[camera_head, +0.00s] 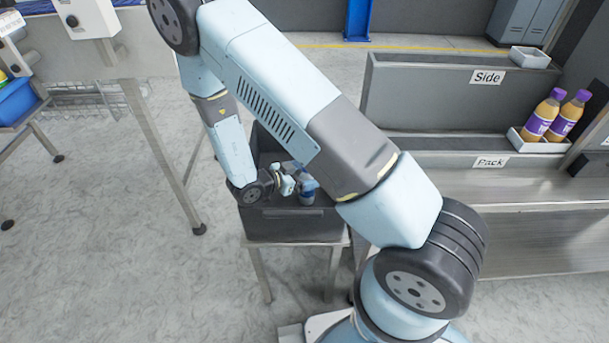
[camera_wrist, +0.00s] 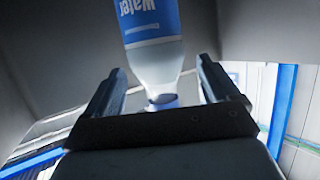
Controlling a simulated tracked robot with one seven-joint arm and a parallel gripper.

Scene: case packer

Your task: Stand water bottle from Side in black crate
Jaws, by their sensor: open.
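The black crate (camera_head: 290,228) sits on a metal stand in the middle of the head view, partly behind my arm. The water bottle (camera_head: 307,191) is inside it, near its right side, and looks roughly upright in the head view. My gripper (camera_head: 290,184) is low in the crate beside the bottle. In the wrist view the clear bottle with the blue "Water" label (camera_wrist: 148,22) has its neck and blue cap between my open fingers (camera_wrist: 162,88), with a gap on both sides. The bottle's base is out of the wrist view.
The "Side" shelf (camera_head: 430,95) is at the right, with a small white tray (camera_head: 530,58) on it. Below, the "Pack" ledge (camera_head: 455,160) holds a white tray (camera_head: 524,144) with two orange juice bottles (camera_head: 541,117). A metal table stands at the left.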

